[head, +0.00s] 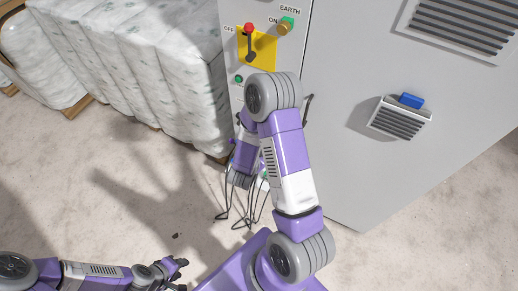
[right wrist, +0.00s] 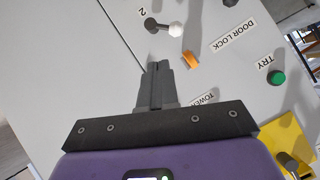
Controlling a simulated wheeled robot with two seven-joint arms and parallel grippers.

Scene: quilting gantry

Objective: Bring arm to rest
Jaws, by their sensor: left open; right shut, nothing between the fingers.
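My left gripper (head: 180,267) is in the lower left of the head view, low over the floor. It is open and empty, away from the cabinet. My right arm rises from the bottom centre of the head view and folds at a raised joint in front of the cabinet (head: 345,110). Its gripper cannot be made out clearly there. In the right wrist view the right gripper (right wrist: 158,68) is shut with nothing between its fingers. Its fingertips point at the cabinet panel, near an orange piece (right wrist: 190,60) and a white-knobbed lever (right wrist: 174,30). I cannot tell whether they touch the panel.
The panel has a yellow plate (head: 266,50) with a red-topped lever (head: 249,42), an EARTH knob (head: 286,25) and a green button (right wrist: 277,78). A vented box (head: 400,120) with a blue piece (head: 411,100) is at right. Wrapped bales (head: 150,60) stand at left. The floor (head: 110,190) is mostly clear.

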